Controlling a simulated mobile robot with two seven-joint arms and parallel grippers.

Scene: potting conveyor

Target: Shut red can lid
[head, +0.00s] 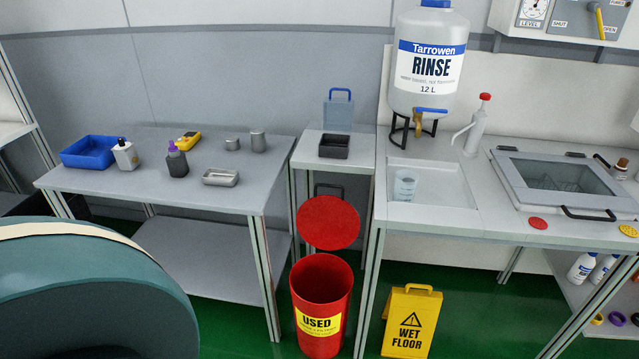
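The red can (320,291) stands on the green floor between the grey table and the sink bench. It carries a yellow label reading USED. Its round red lid (328,222) is raised, tilted up behind the open mouth, so the dark red inside shows. A dark handle shows just above the lid. Neither of my grippers is in view, and nothing touches the can or lid.
A yellow wet floor sign (411,321) stands right of the can. The grey table (120,187) is at left, a narrow stand (307,152) behind the can, and the sink bench (450,222) at right. A large teal rounded shape (90,300) fills the lower left.

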